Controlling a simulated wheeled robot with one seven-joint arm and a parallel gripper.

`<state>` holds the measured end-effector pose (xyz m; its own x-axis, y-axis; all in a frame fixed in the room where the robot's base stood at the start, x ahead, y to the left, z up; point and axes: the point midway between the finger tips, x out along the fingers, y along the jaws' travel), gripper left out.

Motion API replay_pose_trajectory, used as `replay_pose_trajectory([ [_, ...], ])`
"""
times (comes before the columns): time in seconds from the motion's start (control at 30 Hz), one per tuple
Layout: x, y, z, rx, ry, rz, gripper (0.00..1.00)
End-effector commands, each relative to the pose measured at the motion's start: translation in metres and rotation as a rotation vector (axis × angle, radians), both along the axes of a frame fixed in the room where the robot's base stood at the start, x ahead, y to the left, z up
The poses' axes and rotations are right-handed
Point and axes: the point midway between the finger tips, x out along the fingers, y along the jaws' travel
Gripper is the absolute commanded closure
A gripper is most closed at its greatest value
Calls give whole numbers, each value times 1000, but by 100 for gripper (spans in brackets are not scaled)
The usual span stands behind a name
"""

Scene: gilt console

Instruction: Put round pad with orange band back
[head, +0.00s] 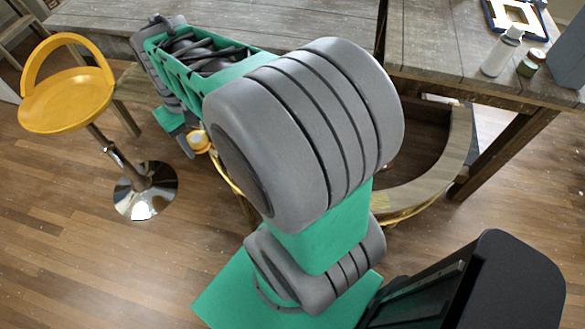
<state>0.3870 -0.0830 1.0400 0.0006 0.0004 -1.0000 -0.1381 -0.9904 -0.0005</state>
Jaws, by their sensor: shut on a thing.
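The round pad with an orange band (200,141) is small in the head view, left of my large grey arm joint. My gripper (187,143) is at the pad, partly hidden by my own arm, and is shut on it. The pad is held above the floor, near the left end of the gilt console (441,185). The console shows a curved wooden rim with gilt trim below. My arm hides its middle and most of its left part.
A yellow bar stool (68,98) with a chrome base stands at left. Grey plank tables (440,50) lie behind. A white bottle (503,50), a small jar (531,63) and a blue-edged frame (514,17) sit on the right table. Wooden floor is clear at lower left.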

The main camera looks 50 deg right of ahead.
Motion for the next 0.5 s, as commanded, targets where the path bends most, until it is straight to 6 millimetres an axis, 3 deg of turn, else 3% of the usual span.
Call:
replay_pose_trajectory([
  [0.03,-20,-22,-28,0,-1,-51,85],
  [0.2,-97,-77,-90,0,0,-202,85],
  [0.33,-148,-96,-127,0,-1,-297,85],
  [0.5,-177,-103,-145,0,0,-352,85],
])
